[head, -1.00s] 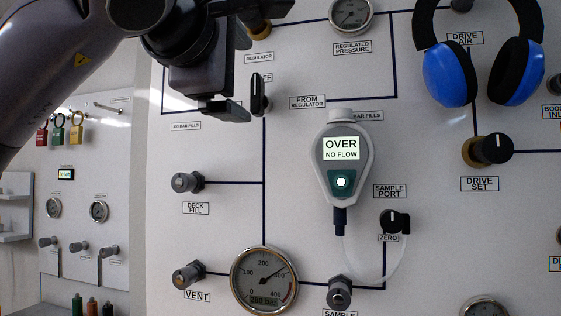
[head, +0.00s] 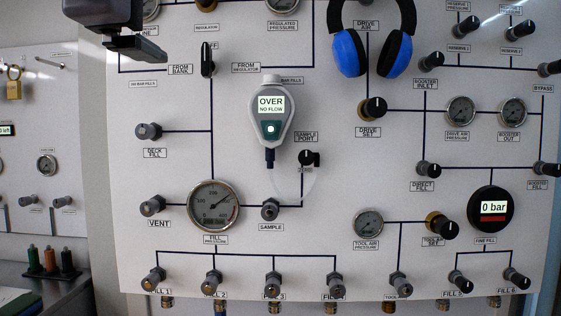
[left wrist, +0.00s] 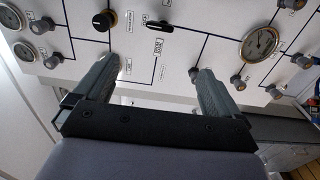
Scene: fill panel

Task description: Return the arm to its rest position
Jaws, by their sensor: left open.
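My left gripper (head: 130,42) shows at the top left of the head view, in front of the panel, left of the black FROM BANK knob (head: 207,59). In the left wrist view the left gripper (left wrist: 152,82) has its two fingers spread wide with nothing between them. The panel shows beyond the fingertips; I cannot tell the exact gap to it. Most of the left arm is outside the head view. My right gripper is not in view.
The panel (head: 330,110) carries knobs, gauges and valves. A handheld analyser (head: 270,117) reading "OVER NO FLOW" and blue ear defenders (head: 371,45) hang on it.

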